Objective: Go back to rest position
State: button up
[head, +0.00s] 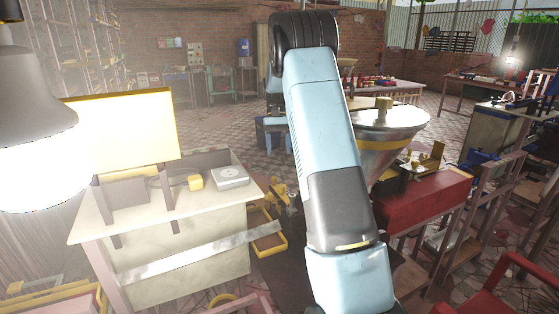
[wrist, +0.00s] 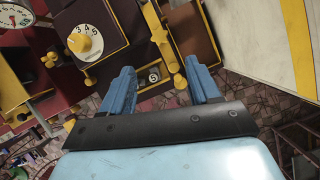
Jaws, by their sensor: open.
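My gripper (wrist: 160,88) shows in the wrist view with two blue fingers spread apart and nothing between them. Beyond the fingers is a dark machine panel with a yellow dial (wrist: 85,43) marked with numbers. A small plate with the number 5 (wrist: 154,77) lies past the gap between the fingers. In the head view my light-blue arm runs down the middle of the picture, and the gripper itself is hidden there.
A metal hopper (head: 390,128) and a red machine body (head: 432,198) stand right of my arm. A yellow tray (head: 268,243) sits between table and arm. A lit lamp (head: 40,140) hangs at the left.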

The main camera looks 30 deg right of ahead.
jog(key=shift+w+r, duration=0.15)
jog(key=shift+r, duration=0.35)
jog(key=s+a+r+n+t, duration=0.1)
jog(key=s+a+r+t, duration=0.1)
jog(key=s+a+r, duration=0.45)
jog(key=s+a+r+t, duration=0.25)
jog(key=s+r, duration=0.45)
jog(key=s, duration=0.4)
jog(key=s+a+f+n+t, duration=0.1)
jog(key=s+a+t, duration=0.1)
jog(key=s, duration=0.9)
jog(key=s+a+f+n+t+h, duration=0.1)
jog(key=s+a+t, duration=0.2)
jog(key=s, duration=0.7)
jog(key=shift+s+a, duration=0.4)
jog(key=shift+a, duration=0.85)
